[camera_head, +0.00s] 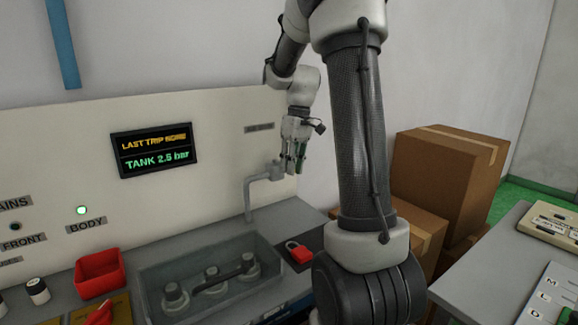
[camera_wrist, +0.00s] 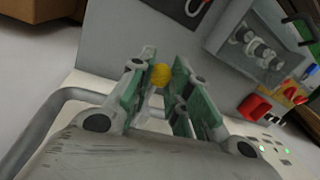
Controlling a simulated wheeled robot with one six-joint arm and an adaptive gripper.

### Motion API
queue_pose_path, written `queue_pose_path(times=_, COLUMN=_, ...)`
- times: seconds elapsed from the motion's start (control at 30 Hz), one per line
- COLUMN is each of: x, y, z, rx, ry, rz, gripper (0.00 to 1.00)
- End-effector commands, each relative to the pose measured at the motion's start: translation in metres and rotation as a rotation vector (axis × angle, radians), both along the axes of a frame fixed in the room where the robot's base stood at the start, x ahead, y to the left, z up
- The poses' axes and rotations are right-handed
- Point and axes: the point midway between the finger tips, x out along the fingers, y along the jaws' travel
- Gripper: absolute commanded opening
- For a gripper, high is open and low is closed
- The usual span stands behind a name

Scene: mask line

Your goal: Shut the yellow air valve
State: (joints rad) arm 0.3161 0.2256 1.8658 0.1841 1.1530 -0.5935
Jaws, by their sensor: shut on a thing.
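The yellow air valve (camera_wrist: 160,75) shows as a small round yellow piece between the green-padded fingertips of my gripper (camera_wrist: 156,80) in the wrist view. The fingers are shut on it, one on each side. In the head view my gripper (camera_head: 294,160) is beside the upper end of a grey bent pipe (camera_head: 250,198), close to the white panel. The yellow piece is not visible there, and how the handle is turned cannot be told.
A clear-walled bin (camera_head: 160,255) with metal fittings stands on the bench below the pipe. A red padlock (camera_head: 298,252) lies right of it, and a red tray (camera_head: 100,272) stands left. Cardboard boxes (camera_head: 445,180) are behind my arm. Another table (camera_head: 485,270) is at right.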

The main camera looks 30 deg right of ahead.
Motion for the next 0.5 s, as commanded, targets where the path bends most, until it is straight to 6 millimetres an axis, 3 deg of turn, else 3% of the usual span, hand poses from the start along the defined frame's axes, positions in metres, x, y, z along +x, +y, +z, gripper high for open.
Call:
queue_pose_path(times=0.47, x=0.0020, y=-0.0022, z=0.0014, rx=-0.004, ry=-0.007, rz=0.015, gripper=0.00)
queue_pose_path(times=0.5, x=0.0020, y=-0.0023, z=0.0015, rx=-0.004, ry=-0.007, rz=0.015, gripper=0.23)
